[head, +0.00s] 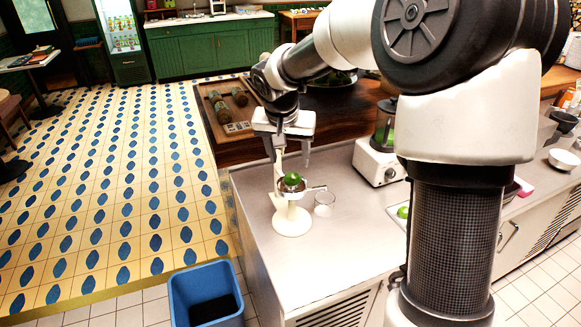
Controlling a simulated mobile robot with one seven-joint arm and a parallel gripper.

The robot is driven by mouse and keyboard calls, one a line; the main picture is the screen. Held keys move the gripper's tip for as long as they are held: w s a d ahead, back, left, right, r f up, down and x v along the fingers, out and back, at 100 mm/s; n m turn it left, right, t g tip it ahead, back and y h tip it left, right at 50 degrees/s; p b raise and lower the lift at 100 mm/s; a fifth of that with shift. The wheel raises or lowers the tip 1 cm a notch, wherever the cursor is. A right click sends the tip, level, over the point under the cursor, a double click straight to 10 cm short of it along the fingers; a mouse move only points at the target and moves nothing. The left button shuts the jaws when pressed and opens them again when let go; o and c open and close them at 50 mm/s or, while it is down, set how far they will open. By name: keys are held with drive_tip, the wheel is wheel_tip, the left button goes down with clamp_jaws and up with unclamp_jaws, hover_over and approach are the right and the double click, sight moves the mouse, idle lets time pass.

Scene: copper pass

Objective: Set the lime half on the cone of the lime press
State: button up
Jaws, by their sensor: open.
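The cream lime press (292,222) stands upright on the steel counter, with a round base and a dish at mid-height. A green lime half (292,179) sits dome up in the middle of the press's dish, where the cone is hidden under it. My gripper (291,158) points down just above the lime half. Its fingers are spread and appear apart from the lime. From this view I cannot tell exactly how level the lime sits.
A small clear glass (324,204) stands right of the press. A blender (382,150) is behind it to the right. A green piece (403,212) lies on a pale board near my arm. The front counter is clear. A blue bin (206,290) stands on the floor.

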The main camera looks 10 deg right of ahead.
drive_tip(key=shift+v, duration=1.9)
